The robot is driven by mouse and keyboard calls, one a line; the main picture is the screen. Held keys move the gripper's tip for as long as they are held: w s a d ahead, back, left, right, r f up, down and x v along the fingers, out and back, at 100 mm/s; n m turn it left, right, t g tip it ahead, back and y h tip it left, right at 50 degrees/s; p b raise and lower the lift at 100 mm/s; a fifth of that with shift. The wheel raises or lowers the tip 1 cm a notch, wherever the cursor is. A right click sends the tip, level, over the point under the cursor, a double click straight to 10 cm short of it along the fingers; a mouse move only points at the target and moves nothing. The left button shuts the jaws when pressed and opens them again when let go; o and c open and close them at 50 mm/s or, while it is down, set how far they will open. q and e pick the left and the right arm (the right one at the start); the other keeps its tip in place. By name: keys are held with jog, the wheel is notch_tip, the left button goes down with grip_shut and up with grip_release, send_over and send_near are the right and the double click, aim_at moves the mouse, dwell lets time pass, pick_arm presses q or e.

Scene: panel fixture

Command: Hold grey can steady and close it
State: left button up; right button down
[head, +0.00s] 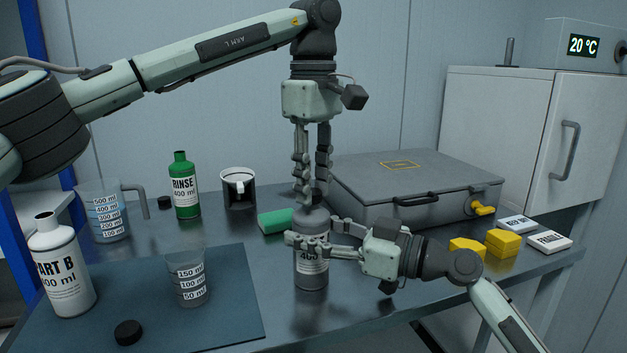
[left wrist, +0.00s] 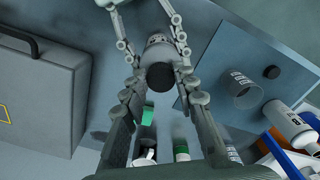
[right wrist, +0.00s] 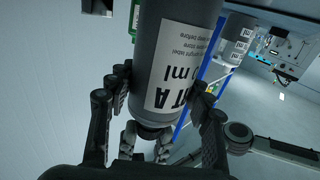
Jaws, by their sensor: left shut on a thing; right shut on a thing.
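The grey can (head: 311,271) stands upright near the table's front edge, its label partly covered. In the right wrist view it (right wrist: 176,55) appears upside down, with "A" and "ml" readable. My right gripper (head: 308,245) is shut around the can's body from the right. My left gripper (head: 312,198) points straight down from above and is shut on a black cap (left wrist: 161,76) at the can's neck. The fingers hide most of the cap in the head view. I cannot tell whether the cap is fully seated.
A green block (head: 274,221) lies just behind the can. A grey case (head: 410,185) stands behind right, yellow blocks (head: 502,241) at right.

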pick_arm(q)
jog(key=m, duration=0.5)
jog(key=shift+a, duration=0.1)
jog(key=m, duration=0.5)
jog(key=shift+s+a, duration=0.1)
jog(key=m, duration=0.5)
jog(key=shift+a, duration=0.1)
jog(key=m, duration=0.3)
jog(key=o, duration=0.7)
jog(key=shift+r, duration=0.1)
